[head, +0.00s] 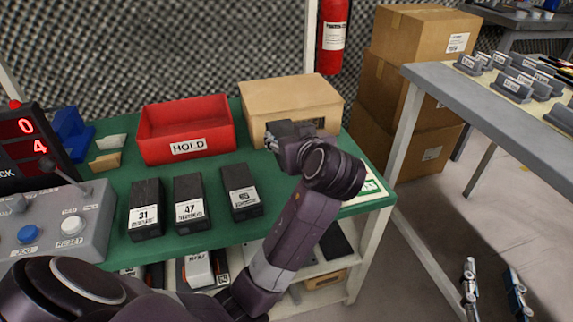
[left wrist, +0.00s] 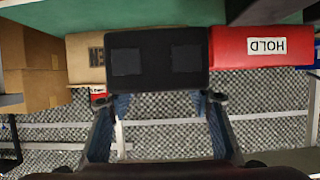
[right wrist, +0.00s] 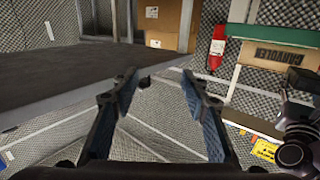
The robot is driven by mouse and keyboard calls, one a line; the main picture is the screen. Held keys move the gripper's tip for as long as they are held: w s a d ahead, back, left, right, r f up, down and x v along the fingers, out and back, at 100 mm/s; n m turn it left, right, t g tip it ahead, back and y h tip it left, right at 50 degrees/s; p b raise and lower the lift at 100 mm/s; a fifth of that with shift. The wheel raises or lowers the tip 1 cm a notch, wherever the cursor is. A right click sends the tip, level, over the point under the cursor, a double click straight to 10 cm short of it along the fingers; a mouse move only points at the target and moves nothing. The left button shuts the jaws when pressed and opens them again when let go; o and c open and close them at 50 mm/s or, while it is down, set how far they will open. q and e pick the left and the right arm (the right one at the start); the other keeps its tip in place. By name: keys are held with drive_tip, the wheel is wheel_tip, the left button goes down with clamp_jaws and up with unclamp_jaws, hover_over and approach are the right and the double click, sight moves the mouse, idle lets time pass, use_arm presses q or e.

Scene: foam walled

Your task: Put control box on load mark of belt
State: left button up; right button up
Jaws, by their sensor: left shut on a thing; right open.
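Three more black boxes stand on the table: one marked 31 (head: 146,212), one marked 47 (head: 190,205) and one with a white label (head: 241,195). My right gripper (right wrist: 160,80) is open and empty; it also shows in the head view (head: 494,290). I cannot make out a load mark.
A red HOLD bin (head: 186,130), the cardboard box (head: 285,95) and a grey control panel (head: 55,220) occupy the green table (head: 115,245). Floor between is open.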

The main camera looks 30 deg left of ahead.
use_arm(q)
wheel_tip(320, 180, down, 4)
drive_tip(key=shift+r+b, duration=0.2)
drive_tip(key=shift+b, duration=0.35)
wheel_tip(320, 180, down, 3)
drive_tip(key=shift+f+b, duration=0.15)
drive_tip(key=shift+b, duration=0.5)
drive_tip(key=shift+f, duration=0.1)
use_arm(e)
drive_tip(key=s+r+t+y, duration=0.2)
drive_tip(key=s+r+t, duration=0.2)
drive_tip(key=r, duration=0.9)
drive_tip(key=shift+a+r+t+y, duration=0.3)
drive_tip(key=shift+a+t, duration=0.05)
drive_tip(key=shift+t, duration=1.25)
use_arm(q)
drive_tip(key=o, duration=1.4)
drive_tip(key=shift+f, duration=0.1)
drive_tip(key=shift+o, duration=0.2)
